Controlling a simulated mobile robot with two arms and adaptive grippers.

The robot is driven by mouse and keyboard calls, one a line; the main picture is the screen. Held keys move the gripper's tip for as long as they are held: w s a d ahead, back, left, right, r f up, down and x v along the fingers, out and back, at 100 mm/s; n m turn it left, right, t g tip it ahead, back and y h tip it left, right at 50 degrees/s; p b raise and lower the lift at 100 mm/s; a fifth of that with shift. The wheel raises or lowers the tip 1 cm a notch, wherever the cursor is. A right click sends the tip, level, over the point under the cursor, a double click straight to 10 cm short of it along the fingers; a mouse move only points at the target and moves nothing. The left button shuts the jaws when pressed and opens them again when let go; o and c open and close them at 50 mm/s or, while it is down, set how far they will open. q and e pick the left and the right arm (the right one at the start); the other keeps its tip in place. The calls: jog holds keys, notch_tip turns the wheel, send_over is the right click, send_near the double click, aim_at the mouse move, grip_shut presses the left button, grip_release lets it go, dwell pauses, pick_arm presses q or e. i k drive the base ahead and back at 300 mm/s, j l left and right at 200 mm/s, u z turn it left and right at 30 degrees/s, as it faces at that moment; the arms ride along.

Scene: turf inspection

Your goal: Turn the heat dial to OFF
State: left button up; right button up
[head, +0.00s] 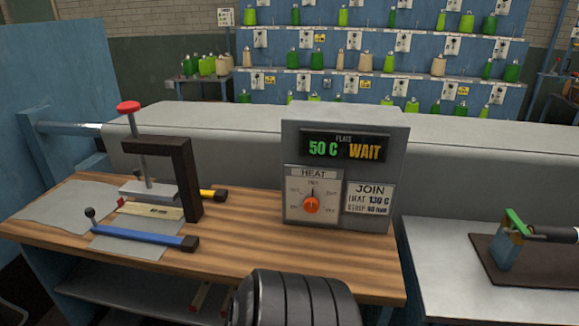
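The heat dial (311,205) is a round orange knob on a white plate marked HEAT (314,174). It is on the front of a grey control box (393,150) that stands on the wooden bench (250,245). The dial's mark seems to point upward; the small labels around it are too small to read for sure. The display (345,149) above reads PLATE, 50 C in green and WAIT in yellow. Nothing is seen touching the dial.
A black clamp with a red-topped screw (129,107) stands left of the box. A blue-handled tool (147,235) lies before it on grey sheet material (70,207). A JOIN card (369,199) is beside the dial. A metal side table (450,270) is at right.

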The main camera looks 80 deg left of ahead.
aim_at(311, 204)
jog(key=k+u, duration=0.1)
jog(key=u, duration=0.4)
jog(key=k+u, duration=0.1)
jog(key=u, duration=0.35)
jog(key=k+u, duration=0.15)
jog(key=u, duration=0.35)
jog(key=j+u, duration=0.1)
jog(key=u, duration=0.4)
jog(key=k+j+u, duration=0.3)
jog(key=j, duration=0.35)
jog(key=k+j+u, duration=0.3)
jog(key=j, duration=0.4)
jog(key=k, duration=0.1)
